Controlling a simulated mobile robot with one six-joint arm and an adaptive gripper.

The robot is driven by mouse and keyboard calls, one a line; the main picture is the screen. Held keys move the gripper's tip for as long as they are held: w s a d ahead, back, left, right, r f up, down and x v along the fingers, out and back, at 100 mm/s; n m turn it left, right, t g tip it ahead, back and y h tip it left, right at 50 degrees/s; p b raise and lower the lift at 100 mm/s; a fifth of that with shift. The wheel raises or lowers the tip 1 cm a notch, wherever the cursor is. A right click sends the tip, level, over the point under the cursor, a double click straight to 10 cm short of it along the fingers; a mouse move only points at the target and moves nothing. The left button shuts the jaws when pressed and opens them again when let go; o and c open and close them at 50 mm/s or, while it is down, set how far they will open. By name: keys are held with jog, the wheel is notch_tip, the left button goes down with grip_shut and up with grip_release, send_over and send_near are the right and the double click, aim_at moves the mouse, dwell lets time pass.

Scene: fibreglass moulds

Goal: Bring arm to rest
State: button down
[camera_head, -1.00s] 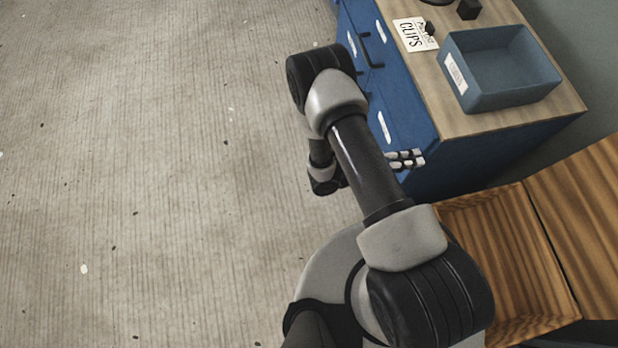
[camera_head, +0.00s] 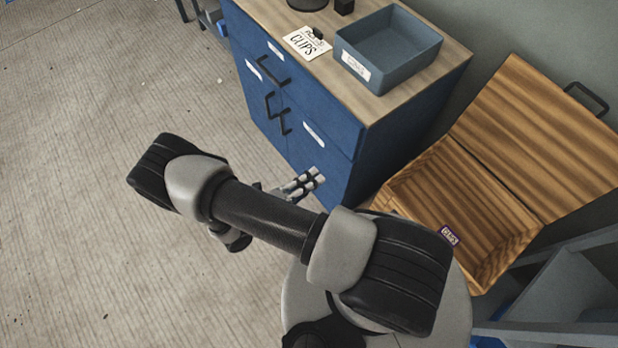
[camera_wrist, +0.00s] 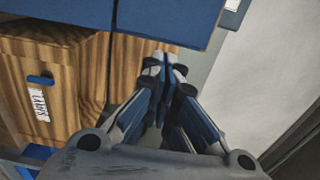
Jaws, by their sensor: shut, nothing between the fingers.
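My arm reaches across the head view, folded over the floor in front of the blue cabinet. My gripper (camera_head: 305,184) shows partly behind the arm, close to the cabinet's lower front; I cannot tell whether it touches. In the wrist view my gripper (camera_wrist: 165,63) has its fingertips together with nothing between them. The rest of the gripper is hidden by my arm in the head view.
The blue cabinet (camera_head: 320,112) carries a grey-blue bin (camera_head: 392,72) and a "CLIPS" card (camera_head: 305,42). An open wooden chest (camera_head: 452,195) stands right of it; a wooden box (camera_wrist: 38,85) shows in the wrist view. Grey shelving (camera_head: 570,285) is at lower right. Floor at left is clear.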

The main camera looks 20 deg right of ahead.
jog(key=shift+s+a, duration=0.15)
jog(key=shift+a, duration=0.2)
notch_tip(320, 180, up, 22)
jog(key=s+f+m+g+y, duration=0.1)
jog(key=m+g+y, duration=0.75)
jog(key=m, duration=1.25)
jog(key=s+r+m+t+y, duration=0.4)
jog(key=r+m, duration=0.4)
jog(key=m, duration=0.1)
jog(key=s+a+r+m+t+y, duration=0.1)
jog(key=s+r+m+t+y, duration=0.3)
jog(key=r+m, duration=0.3)
jog(key=shift+s+a+r+m+y, duration=0.2)
jog(key=shift+r+m+y, duration=0.2)
jog(key=shift+m, duration=0.6)
jog(key=shift+d+t, duration=0.15)
jog(key=shift+t, duration=0.1)
